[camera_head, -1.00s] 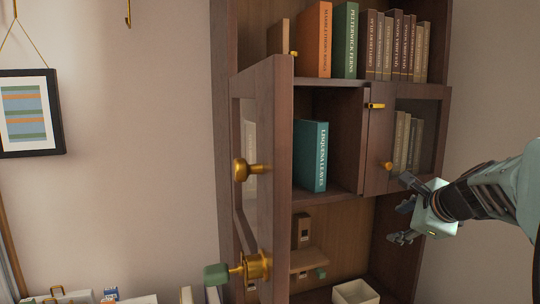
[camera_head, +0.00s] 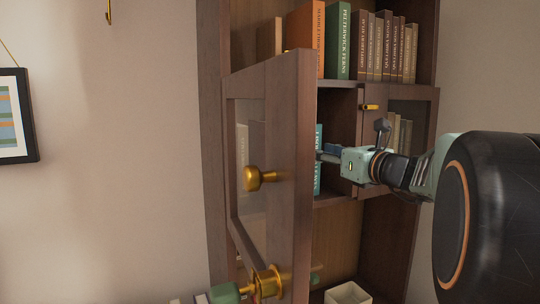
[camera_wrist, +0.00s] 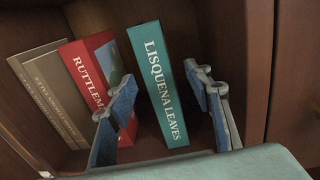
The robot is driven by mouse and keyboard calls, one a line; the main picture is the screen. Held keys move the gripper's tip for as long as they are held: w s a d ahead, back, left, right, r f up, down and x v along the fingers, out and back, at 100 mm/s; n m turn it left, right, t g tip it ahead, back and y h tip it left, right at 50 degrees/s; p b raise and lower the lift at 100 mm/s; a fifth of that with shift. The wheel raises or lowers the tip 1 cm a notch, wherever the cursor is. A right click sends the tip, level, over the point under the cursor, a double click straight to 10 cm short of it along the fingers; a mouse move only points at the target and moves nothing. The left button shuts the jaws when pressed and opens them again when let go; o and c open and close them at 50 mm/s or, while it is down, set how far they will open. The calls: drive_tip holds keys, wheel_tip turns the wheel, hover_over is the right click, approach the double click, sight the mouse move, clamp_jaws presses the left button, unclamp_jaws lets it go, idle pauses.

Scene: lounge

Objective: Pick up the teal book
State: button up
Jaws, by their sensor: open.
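The teal book (camera_wrist: 160,88), lettered "LISQUENA LEAVES", stands upright in the open cabinet compartment. In the head view only a strip of the teal book (camera_head: 318,172) shows past the open door and my gripper. My gripper (camera_head: 322,156) is at the compartment opening, in front of the book. In the wrist view my gripper (camera_wrist: 168,105) is open, with one finger to the left of the teal book's spine and the other to its right. I cannot tell whether either finger touches the book.
A red book (camera_wrist: 90,75) stands left of the teal one, close to the left finger, with tan books (camera_wrist: 48,95) further left. The open cabinet door (camera_head: 300,150) with brass knob (camera_head: 254,178) stands left of my gripper. A closed glass door (camera_head: 376,140) is on the right.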

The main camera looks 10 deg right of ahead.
drive_tip(key=p+x, duration=0.2)
drive_tip(key=x, duration=0.6)
drive_tip(key=shift+w+a, duration=0.2)
drive_tip(key=shift+w, duration=0.1)
drive_tip(key=shift+f, duration=0.15)
drive_tip(key=shift+c, duration=0.4)
clamp_jaws()
